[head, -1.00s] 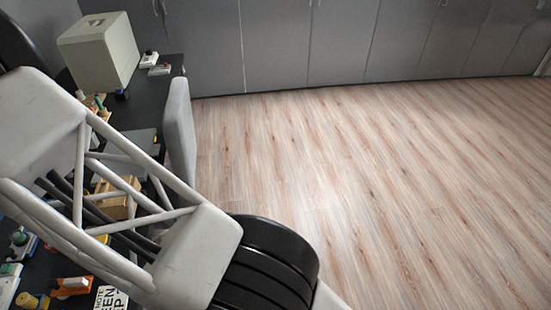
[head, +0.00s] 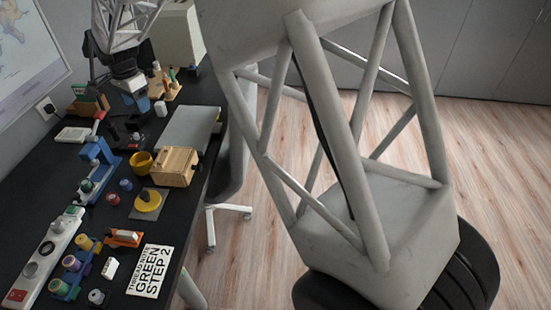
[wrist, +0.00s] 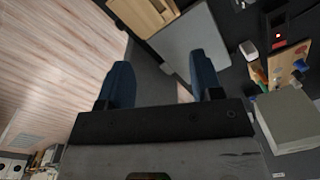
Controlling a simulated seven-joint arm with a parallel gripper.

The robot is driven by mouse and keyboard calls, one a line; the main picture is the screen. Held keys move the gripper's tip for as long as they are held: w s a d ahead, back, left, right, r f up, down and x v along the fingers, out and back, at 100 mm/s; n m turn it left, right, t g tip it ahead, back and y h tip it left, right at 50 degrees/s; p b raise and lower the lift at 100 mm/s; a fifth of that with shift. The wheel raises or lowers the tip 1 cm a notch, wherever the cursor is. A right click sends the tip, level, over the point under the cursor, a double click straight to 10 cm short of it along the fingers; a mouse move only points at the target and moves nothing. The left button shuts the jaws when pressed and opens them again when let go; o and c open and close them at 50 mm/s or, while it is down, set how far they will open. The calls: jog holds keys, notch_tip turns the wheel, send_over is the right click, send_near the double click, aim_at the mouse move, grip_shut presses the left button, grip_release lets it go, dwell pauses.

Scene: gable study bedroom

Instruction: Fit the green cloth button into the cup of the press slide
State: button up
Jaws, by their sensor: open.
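A blue press (head: 96,152) with a red handle stands on the black desk at left in the head view. Its slide (head: 88,199) reaches toward the front. A small green round piece (head: 86,186) shows at the slide; I cannot tell whether it is the cloth button or whether it sits in a cup. A blue round piece (head: 126,184) and a red one (head: 113,199) lie to its right. My gripper (head: 142,103) is over the far part of the desk, beyond the press. In the wrist view its blue fingers (wrist: 162,84) are apart with nothing between them.
A grey flat panel (head: 188,128), a wooden box (head: 174,166), a yellow cup (head: 140,162) and a yellow disc on a grey plate (head: 148,201) stand right of the press. Thread spools (head: 72,263), a power strip (head: 42,255) and a lettered card (head: 149,270) are nearer. A chair (head: 238,130) adjoins the desk.

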jog(key=s+d+r+n, duration=0.15)
jog(key=d+r, duration=0.25)
jog(key=d, duration=0.9)
jog(key=s+d+r+t, duration=0.15)
jog(key=d+r, duration=0.25)
jog(key=d, duration=0.9)
jog(key=s+d+r+n+g, duration=0.15)
jog(key=d+r, duration=0.25)
jog(key=d, duration=1)
jog(key=s+d+t, duration=0.2)
jog(key=s+d, duration=1)
jog(key=d, duration=0.3)
jog(key=s+d+f+n, duration=0.1)
jog(key=s+d+f, duration=0.1)
jog(key=s+d, duration=0.3)
jog(key=s+d+f+n, duration=0.1)
jog(key=s+d, duration=0.4)
jog(key=s, duration=0.5)
jog(key=shift+f+h, duration=0.3)
jog(key=shift+f, duration=0.55)
jog(key=shift+d, duration=0.1)
